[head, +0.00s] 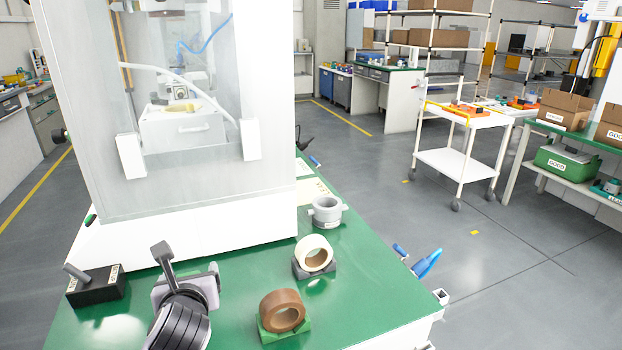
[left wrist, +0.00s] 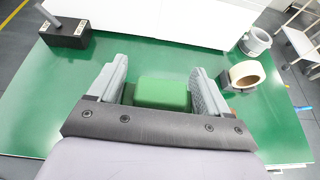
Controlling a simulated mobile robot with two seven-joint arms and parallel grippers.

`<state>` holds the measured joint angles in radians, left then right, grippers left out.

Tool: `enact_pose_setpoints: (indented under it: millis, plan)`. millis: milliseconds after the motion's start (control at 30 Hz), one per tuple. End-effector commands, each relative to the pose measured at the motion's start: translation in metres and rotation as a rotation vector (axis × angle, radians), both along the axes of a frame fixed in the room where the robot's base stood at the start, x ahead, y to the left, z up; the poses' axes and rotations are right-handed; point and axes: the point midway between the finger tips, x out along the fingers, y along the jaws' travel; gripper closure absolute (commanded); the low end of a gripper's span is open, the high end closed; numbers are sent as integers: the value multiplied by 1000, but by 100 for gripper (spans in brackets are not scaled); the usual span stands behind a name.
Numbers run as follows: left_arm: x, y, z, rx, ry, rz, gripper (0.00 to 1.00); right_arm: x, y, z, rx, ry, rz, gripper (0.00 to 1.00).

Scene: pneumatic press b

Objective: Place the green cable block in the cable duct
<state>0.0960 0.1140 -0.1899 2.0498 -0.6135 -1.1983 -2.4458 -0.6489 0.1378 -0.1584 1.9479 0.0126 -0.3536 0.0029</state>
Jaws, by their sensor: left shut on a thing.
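The green cable block (left wrist: 162,93) sits between the two grey fingers of my left gripper (left wrist: 160,88) in the left wrist view, and the gripper is shut on it. In the head view my left gripper (head: 187,285) is over the front left of the green table, and its own body hides the block there. I cannot tell how high the block is above the table top. I cannot make out a cable duct for certain in either view. My right gripper is in neither view.
The white press (head: 190,190) with its clear front stands behind the gripper. A black block with a grey rod (head: 95,287) is at left. Some table top between is bare.

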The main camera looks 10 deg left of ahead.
Motion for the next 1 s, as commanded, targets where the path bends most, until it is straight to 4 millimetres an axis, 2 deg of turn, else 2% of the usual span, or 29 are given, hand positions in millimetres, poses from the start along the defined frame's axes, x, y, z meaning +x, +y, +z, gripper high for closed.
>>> enact_pose_setpoints:
  millis: [167,400,700,1000]
  plan:
    - [-2,-8,11,8,-5,-56,53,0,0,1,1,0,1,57]
    - [-22,-44,24,11,-1,-253,53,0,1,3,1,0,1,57]
    - [-62,-82,14,5,3,-460,53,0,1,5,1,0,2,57]
    - [-76,-91,9,0,0,-516,53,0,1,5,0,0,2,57]
